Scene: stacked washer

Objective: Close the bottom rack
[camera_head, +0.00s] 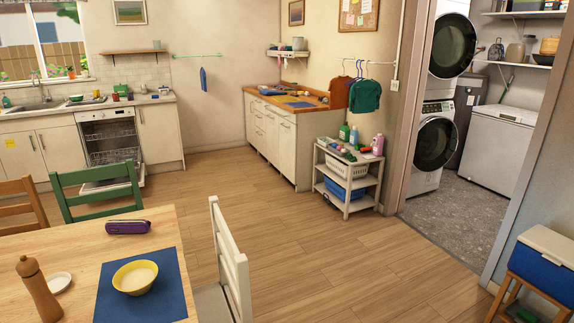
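The dishwasher (98,116) stands under the counter at the left back, between white cabinets. Its door (141,176) is folded down toward the floor. Wire racks show inside; the lower rack (113,156) is low in the opening, above the lowered door. A green chair partly hides the lower rack and the door, and I cannot tell how far the rack is pulled out. Neither of my grippers is in view.
The green chair (98,191) stands between me and the dishwasher. A wooden table (75,259) with a yellow bowl (135,276) and a white chair (232,262) are in the foreground. The wooden floor (300,245) is open to the right.

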